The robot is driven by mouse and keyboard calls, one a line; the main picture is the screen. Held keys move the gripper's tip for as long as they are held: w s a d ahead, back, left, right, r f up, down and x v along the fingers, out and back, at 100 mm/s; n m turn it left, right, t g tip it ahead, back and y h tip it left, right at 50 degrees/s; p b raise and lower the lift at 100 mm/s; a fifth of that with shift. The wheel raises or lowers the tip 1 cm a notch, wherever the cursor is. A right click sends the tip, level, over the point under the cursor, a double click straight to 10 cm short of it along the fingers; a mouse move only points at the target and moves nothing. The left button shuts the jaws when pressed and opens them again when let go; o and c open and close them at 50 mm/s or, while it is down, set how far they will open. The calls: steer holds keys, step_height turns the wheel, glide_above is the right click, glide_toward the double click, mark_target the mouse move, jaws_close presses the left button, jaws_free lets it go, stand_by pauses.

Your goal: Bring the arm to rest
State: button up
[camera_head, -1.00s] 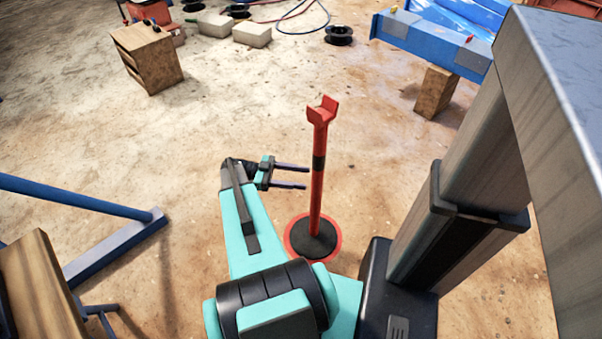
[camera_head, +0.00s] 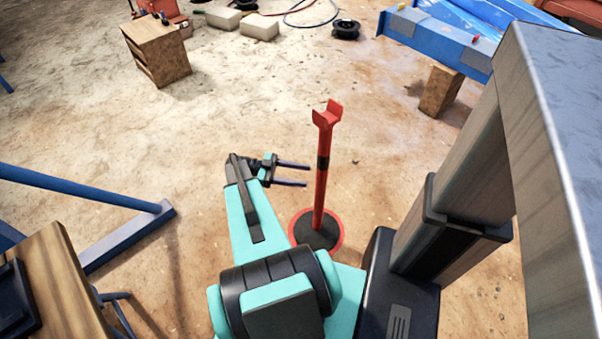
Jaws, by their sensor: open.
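My gripper (camera_head: 292,174) is in the middle of the head view, at the end of my teal and black arm. Its two dark fingers point right and stand apart, with nothing between them. The arm is folded low in front of my body. A red stand (camera_head: 320,185) with a forked top and a black band rises just right of the fingertips. Its round black base sits on a red ring on the floor. I cannot tell whether the fingertips touch the post; a small gap seems to show.
A wooden cabinet (camera_head: 160,52) stands at the upper left. A blue frame (camera_head: 436,38) on a wooden block (camera_head: 440,90) is at the upper right. A blue metal leg (camera_head: 125,238) and a wooden table (camera_head: 65,285) are at the lower left. The floor beyond the stand is clear.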

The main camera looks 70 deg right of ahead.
stand_by(0.7)
steer(key=w+a+r+n+t+h+p, duration=0.3)
steer(key=w+a+n+h+p, duration=0.4)
steer(key=w+a, duration=0.85)
steer(key=s+a+f+n+t+y+p, duration=0.1)
steer(key=a+f+n+t+y+p, duration=0.1)
steer(key=a+n, duration=0.7)
steer(key=s+a+f+n+t+y+p, duration=0.1)
steer(key=a+n+t+y, duration=0.3)
steer(key=a+n, duration=0.5)
steer(key=s+a+f+n+t+y+p, duration=0.1)
steer(key=a+f+n+t+y+p, duration=0.2)
steer(key=a+n, duration=0.6)
steer(key=shift+a+f+n+p, duration=0.3)
steer(key=shift+a+f+p, duration=0.15)
steer(key=shift+a, duration=3.85)
